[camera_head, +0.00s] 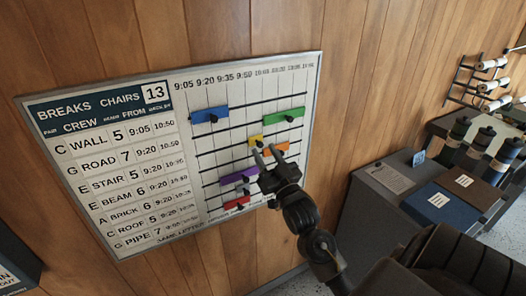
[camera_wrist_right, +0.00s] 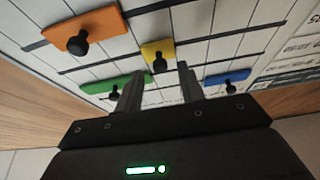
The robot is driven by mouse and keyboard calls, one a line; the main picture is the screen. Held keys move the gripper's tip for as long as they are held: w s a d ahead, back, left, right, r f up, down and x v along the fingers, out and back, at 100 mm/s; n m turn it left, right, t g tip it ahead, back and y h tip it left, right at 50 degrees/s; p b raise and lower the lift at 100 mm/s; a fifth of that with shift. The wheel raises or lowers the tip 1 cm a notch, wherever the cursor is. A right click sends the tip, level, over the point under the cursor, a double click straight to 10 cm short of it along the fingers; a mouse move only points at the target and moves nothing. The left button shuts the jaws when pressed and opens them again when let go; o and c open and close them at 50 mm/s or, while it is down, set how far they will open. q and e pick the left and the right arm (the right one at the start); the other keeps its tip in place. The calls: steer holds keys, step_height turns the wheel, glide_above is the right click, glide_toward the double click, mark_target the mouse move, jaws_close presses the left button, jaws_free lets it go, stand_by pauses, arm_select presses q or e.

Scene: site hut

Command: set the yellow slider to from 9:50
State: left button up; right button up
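The yellow slider (camera_head: 256,140) is a small block on a horizontal track of the white wall chart (camera_head: 185,80). I cannot read exactly which time column it stands under. In the wrist view the yellow slider (camera_wrist_right: 157,51) shows its black knob between the tips of my right gripper (camera_wrist_right: 158,72). The fingers are apart, with a gap on each side of the knob. In the head view my right gripper (camera_head: 271,152) is just below the yellow slider and partly covers the orange slider (camera_head: 278,149). My left gripper is not in view.
A blue slider (camera_head: 209,115) and a green slider (camera_head: 283,117) sit on the track above. Purple (camera_head: 240,177) and red (camera_head: 236,203) sliders sit lower, near my right gripper. A grey cabinet (camera_head: 385,190) with books and dark containers stands at the right.

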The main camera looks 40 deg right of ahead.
steer(key=b+v, duration=0.2)
steer(key=v, duration=0.6)
steer(key=shift+s, duration=0.3)
steer(key=shift+f, duration=0.2)
